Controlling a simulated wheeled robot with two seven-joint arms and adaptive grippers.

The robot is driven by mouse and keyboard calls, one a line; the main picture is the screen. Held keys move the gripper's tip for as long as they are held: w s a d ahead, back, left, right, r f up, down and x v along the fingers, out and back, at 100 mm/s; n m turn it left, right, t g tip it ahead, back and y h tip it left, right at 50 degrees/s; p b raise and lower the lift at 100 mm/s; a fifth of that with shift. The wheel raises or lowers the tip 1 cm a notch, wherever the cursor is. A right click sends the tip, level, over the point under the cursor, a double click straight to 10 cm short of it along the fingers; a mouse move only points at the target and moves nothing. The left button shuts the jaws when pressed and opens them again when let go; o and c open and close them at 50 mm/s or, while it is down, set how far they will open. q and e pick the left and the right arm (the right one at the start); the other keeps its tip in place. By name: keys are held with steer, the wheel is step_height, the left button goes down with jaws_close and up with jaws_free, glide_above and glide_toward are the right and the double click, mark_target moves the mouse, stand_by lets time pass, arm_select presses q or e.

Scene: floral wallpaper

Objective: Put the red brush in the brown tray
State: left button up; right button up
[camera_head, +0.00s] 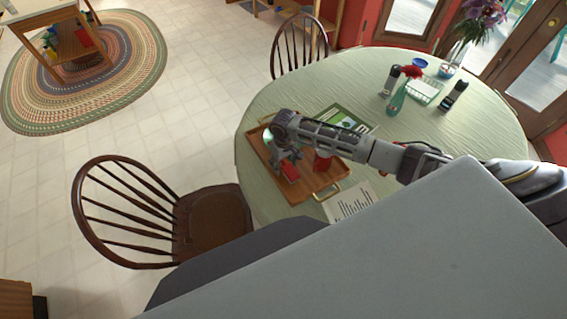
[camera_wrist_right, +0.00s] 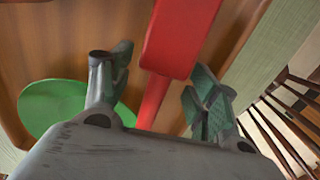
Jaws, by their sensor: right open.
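The brown tray (camera_head: 306,187) lies on the round table, and its wooden floor fills much of the right wrist view (camera_wrist_right: 65,40). The red brush (camera_head: 290,172) shows over the tray, below my right gripper (camera_head: 284,161). In the right wrist view the red brush (camera_wrist_right: 182,38) has its wide part at the top, and its narrow handle runs down between the fingers. My right gripper (camera_wrist_right: 158,88) is open, with a finger on either side of the handle and gaps to both. It appears to lie in the tray. My left gripper is not in view.
A green disc (camera_wrist_right: 58,106) lies in the tray. A book (camera_head: 347,120), a paper (camera_head: 350,202), a vase (camera_head: 397,98) and dark-topped containers are on the table (camera_head: 450,140). Chairs (camera_head: 215,220) stand around it.

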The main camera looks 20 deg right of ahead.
mark_target(283, 162)
steer(key=shift+r, duration=0.15)
step_height(283, 162, up, 12)
steer(key=shift+f, duration=0.2)
stand_by(0.4)
stand_by(0.8)
